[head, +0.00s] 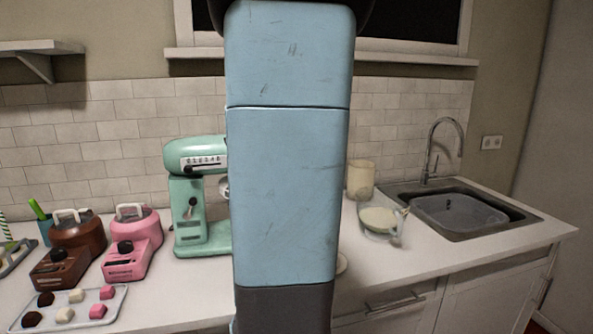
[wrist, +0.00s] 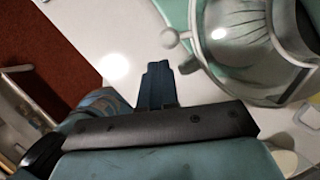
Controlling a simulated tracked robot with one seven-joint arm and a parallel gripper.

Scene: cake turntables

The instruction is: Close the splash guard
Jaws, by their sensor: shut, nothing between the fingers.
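The mint-green stand mixer (head: 187,215) stands on the counter in the head view, its bowl side mostly hidden behind my blue column. In the wrist view, the mixer's bowl with what looks like its grey, glassy splash guard (wrist: 240,50) fills the upper right. A small pale knob (wrist: 168,39) sticks out to the left of it. How far the guard is open cannot be told. My gripper (wrist: 158,70) is shut and empty over the white counter, left of the bowl and just below the knob, apparently apart from both. My gripper does not show in the head view.
Brown (head: 77,236) and pink (head: 136,227) small appliances and a sweets tray (head: 92,322) stand left of the mixer. A glass bowl (head: 380,220), a cream canister (head: 361,180) and a sink (head: 455,210) are to the right. Counter beside the sink's front is clear.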

